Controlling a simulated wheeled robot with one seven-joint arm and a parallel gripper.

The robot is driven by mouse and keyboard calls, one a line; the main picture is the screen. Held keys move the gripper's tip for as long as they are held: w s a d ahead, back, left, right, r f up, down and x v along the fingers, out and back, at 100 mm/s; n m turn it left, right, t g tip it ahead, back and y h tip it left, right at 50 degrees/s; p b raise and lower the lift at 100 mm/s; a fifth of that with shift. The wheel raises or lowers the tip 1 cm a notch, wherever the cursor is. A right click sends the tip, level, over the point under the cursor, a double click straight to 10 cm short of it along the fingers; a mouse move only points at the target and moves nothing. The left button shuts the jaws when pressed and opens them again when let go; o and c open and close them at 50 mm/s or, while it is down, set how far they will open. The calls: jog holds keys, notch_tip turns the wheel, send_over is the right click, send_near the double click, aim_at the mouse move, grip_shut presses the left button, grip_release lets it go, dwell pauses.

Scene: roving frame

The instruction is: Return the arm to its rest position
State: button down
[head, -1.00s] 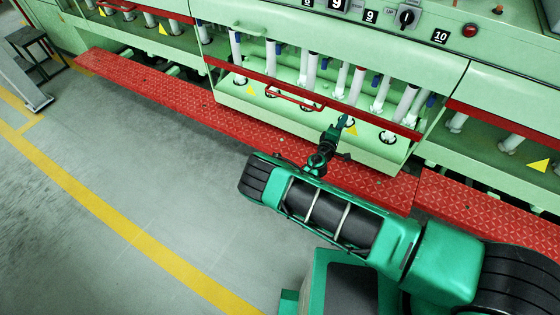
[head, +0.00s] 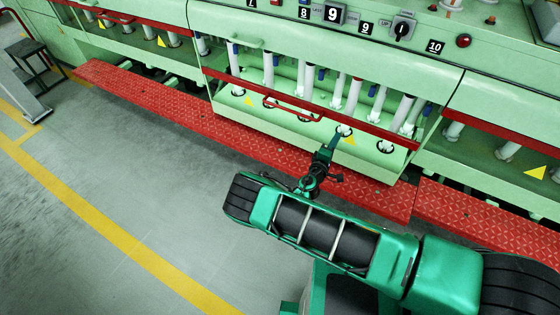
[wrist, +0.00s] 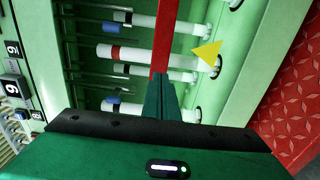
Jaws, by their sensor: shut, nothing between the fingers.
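My gripper (head: 335,138) is at the end of my green arm, in front of the lower part of the pale green machine (head: 270,112). In the wrist view my gripper (wrist: 159,80) shows its two green fingers pressed together, with nothing between them. The fingertips overlap the red rail in the wrist view; I cannot tell whether they touch it. My arm is stretched out from the lower right of the head view, above the red tread step.
The red tread step (head: 160,102) runs along the machine's foot. A red rail (head: 390,126) with a handle (head: 290,106) crosses its front, before several white tubes (head: 268,70). A dark stool (head: 32,52) stands far left. The grey floor (head: 130,190) at left is clear.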

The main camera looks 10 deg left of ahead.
jog(key=s+d+r+m+g+h, duration=0.1)
jog(key=d+r+m+g+h, duration=0.35)
jog(key=d, duration=0.45)
jog(key=d+r+m+g+h, duration=0.2)
jog(key=d+r+m+g, duration=0.25)
jog(key=d+r, duration=0.35)
jog(key=s+d+r+m+g+y, duration=0.3)
jog(key=s+d+r+m+g, duration=0.55)
jog(key=d, duration=0.55)
jog(key=s+d+r+m+y, duration=0.1)
jog(key=s+d+r+y, duration=0.15)
jog(key=s+r, duration=0.55)
jog(key=s+d+r+m+y, duration=0.15)
jog(key=s+r+y, duration=0.25)
jog(key=s, duration=0.8)
jog(key=s+a+r+y, duration=0.1)
jog(key=s+a+r, duration=0.1)
jog(key=s, duration=0.6)
jog(key=s+a+r+y, duration=0.2)
jog(key=s+r, duration=0.2)
jog(key=s, duration=0.5)
jog(key=shift+s+r, duration=0.15)
jog(key=shift+r, duration=0.1)
jog(key=shift+t, duration=0.25)
